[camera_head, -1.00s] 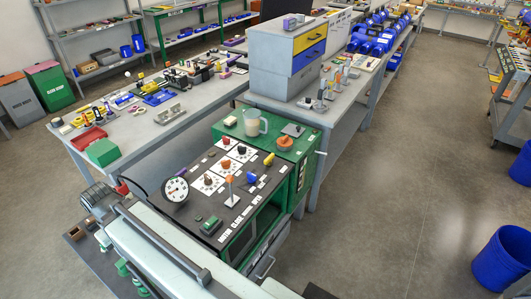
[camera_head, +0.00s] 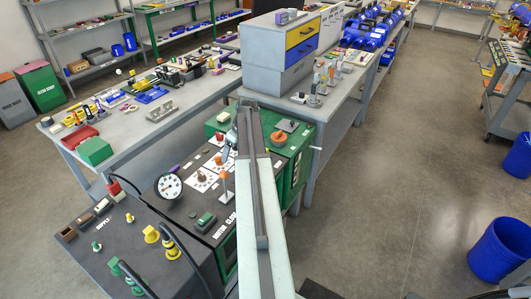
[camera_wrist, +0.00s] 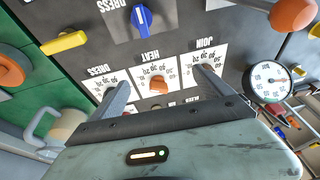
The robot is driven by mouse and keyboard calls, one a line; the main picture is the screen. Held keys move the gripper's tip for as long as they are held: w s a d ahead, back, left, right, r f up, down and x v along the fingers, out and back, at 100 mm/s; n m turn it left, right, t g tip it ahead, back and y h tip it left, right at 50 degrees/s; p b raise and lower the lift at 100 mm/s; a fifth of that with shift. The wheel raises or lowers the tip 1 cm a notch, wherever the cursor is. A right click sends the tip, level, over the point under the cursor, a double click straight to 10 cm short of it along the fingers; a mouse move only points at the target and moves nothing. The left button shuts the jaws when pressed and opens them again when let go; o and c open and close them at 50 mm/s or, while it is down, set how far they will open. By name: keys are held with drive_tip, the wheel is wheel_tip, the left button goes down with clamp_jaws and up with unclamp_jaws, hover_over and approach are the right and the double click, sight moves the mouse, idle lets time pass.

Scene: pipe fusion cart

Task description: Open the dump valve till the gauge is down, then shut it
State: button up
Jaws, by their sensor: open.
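The round white gauge (camera_head: 168,186) stands on the dark panel of the green cart; it also shows in the wrist view (camera_wrist: 270,80). Its reading is too small to be sure of. In the wrist view the panel has a blue knob (camera_wrist: 141,19) with a white mark, a yellow handle (camera_wrist: 62,43) at upper left and an orange ball-topped lever (camera_wrist: 293,14) at upper right. I cannot tell which is the dump valve. My gripper (camera_wrist: 163,78) is open and empty above the panel. An orange dial knob (camera_wrist: 158,86) shows between its fingers.
An orange-knobbed fitting (camera_head: 278,139) sits on the cart's green end. The dark supply panel (camera_head: 112,245) with several fittings and hoses lies at front left. A grey workbench (camera_head: 130,128) stands behind. Open floor lies to the right.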

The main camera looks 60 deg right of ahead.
drive_tip(key=s+d+t, duration=0.1)
drive_tip(key=s+d, duration=0.9)
drive_tip(key=d, duration=0.4)
drive_tip(key=shift+h, duration=0.4)
drive_tip(key=b+x, duration=0.7)
drive_tip(key=shift+w+f+b, duration=0.25)
drive_tip(key=shift+f+b, duration=0.1)
drive_tip(key=shift+f, duration=0.05)
drive_tip(key=shift+r, duration=0.1)
